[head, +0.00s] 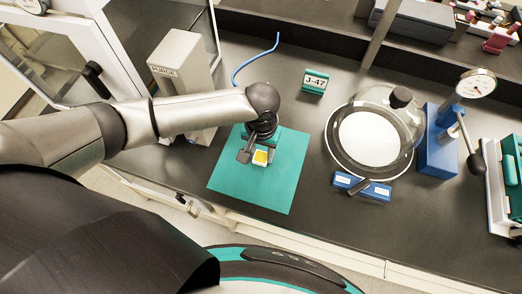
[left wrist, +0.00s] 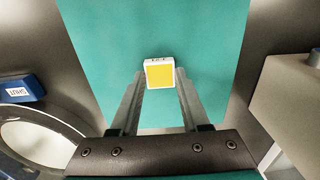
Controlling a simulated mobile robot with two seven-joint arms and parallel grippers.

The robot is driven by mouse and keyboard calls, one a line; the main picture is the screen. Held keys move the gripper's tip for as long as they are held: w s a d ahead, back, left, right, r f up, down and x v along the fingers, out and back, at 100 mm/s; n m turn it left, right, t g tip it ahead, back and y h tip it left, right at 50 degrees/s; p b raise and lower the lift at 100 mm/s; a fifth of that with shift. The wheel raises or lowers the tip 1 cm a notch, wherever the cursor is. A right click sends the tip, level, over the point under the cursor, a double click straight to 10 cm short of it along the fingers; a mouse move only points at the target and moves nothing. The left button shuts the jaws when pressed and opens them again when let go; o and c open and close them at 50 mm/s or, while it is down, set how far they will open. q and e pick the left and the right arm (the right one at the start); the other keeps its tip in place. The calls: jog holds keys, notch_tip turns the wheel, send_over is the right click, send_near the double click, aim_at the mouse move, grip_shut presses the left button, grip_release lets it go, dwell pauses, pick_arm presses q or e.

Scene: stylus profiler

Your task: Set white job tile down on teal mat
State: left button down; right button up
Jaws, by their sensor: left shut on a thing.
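The white job tile (head: 260,159) is a small white block with a yellow square on its top face. In the left wrist view the tile (left wrist: 158,73) sits between the tips of my two fingers. My left gripper (head: 254,156) is shut on it, over the teal mat (head: 245,188). The teal mat (left wrist: 190,30) also fills the middle of the left wrist view behind the tile. Whether the tile touches the mat or hangs just above it, I cannot tell. My right gripper is not in view.
A grey PURGE box (head: 180,65) stands behind my left arm. A teal J-47 block (head: 315,82) and a blue cable (head: 252,61) lie beyond the mat. A glass-domed round plate (head: 370,138), blue blocks (head: 362,187) and a dial gauge stand (head: 438,150) are to the right. The mat's front is bare.

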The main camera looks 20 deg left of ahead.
aim_at(261, 157)
pick_arm(q)
jog(key=shift+f, duration=0.15)
jog(key=shift+c, duration=1.9)
grip_release()
notch_tip(261, 157, up, 12)
jog(key=p, duration=0.1)
jog(key=shift+r+p, duration=0.2)
jog(key=shift+p, duration=0.2)
